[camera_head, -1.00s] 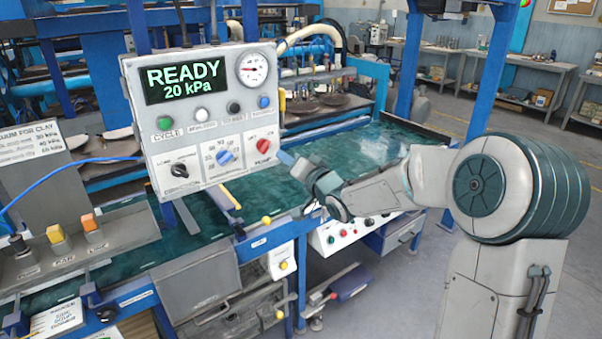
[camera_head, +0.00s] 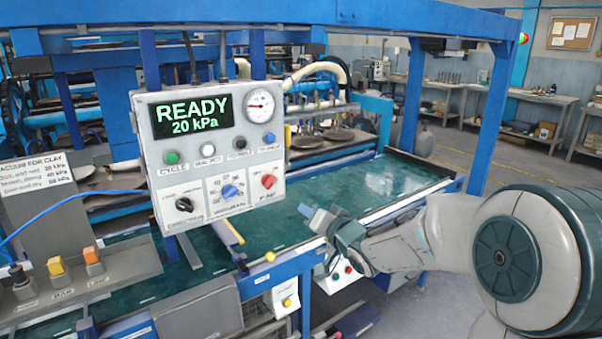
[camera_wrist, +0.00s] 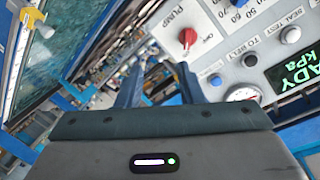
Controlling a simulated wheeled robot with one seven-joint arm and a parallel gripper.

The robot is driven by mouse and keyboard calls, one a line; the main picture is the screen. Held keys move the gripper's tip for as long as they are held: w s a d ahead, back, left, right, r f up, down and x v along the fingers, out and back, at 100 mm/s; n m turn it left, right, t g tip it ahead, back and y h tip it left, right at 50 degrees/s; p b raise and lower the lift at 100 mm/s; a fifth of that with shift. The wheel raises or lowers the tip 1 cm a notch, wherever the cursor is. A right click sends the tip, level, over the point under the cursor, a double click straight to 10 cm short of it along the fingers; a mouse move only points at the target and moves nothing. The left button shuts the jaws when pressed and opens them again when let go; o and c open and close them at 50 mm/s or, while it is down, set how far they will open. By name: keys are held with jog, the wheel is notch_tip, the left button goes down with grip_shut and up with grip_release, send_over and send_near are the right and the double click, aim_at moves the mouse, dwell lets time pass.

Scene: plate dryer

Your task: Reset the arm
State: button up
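My gripper (camera_head: 308,212) is in front of and to the right of the grey control box, above the green table. It points toward the box's lower right corner, apart from it as far as I can tell. In the wrist view my gripper (camera_wrist: 160,78) shows two blue fingers standing apart with nothing between them. The control box (camera_head: 153,150) hangs from the blue frame. Its display (camera_head: 192,117) reads READY 20 kPa. The red pump knob (camera_head: 268,181) also shows in the wrist view (camera_wrist: 187,37), close beyond the fingers.
The green table (camera_head: 400,178) has a blue rail along its front edge. A grey panel with yellow and orange switches (camera_head: 57,266) stands at the lower left. A blue post (camera_head: 488,105) rises at the right. Workbenches (camera_head: 560,97) line the back wall, with open floor before them.

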jog(key=s+d+f+g+h, duration=0.45)
jog(key=s+d+h, duration=0.4)
jog(key=s, duration=0.35)
jog(key=s+d+f+n+g, duration=0.1)
jog(key=s+g, duration=0.2)
jog(key=s, duration=0.7)
jog(key=s+d+f+n+g, duration=0.1)
jog(key=s+g, duration=0.3)
jog(key=s, duration=0.6)
jog(key=shift+s+d+f+y, duration=0.25)
jog(key=shift+s+f+y, duration=0.15)
jog(key=shift+f+y, duration=0.05)
